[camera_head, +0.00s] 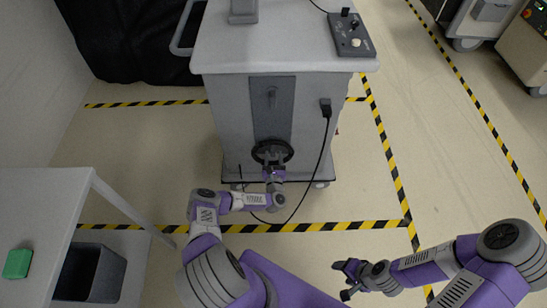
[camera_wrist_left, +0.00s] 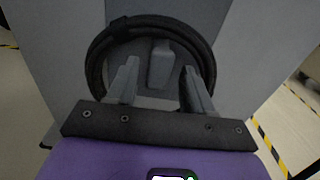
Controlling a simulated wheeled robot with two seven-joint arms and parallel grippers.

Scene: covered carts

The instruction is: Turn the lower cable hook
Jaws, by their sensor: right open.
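The lower cable hook (camera_wrist_left: 160,64) is a grey peg on the dark grey panel of the cart. A black cable coil (camera_wrist_left: 100,52) loops around it; the coil also shows low on the cart front in the head view (camera_head: 257,153). The upper cable hook (camera_head: 271,96) sits higher on the same panel. My left gripper (camera_head: 273,170) is at the coil. In the left wrist view its fingers are apart, one on each side of the lower hook, with a gap to it. Whether the fingers touch the coil I cannot tell. My right gripper (camera_head: 348,279) is open and empty, above the floor at the lower right.
The grey cart (camera_head: 220,115) has a control box (camera_head: 352,38) on top. A black cord (camera_head: 326,150) hangs from a plug on its front right to the floor. A white table (camera_head: 40,205) with a green box (camera_head: 18,263) and a dark bin (camera_head: 90,272) stand at left.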

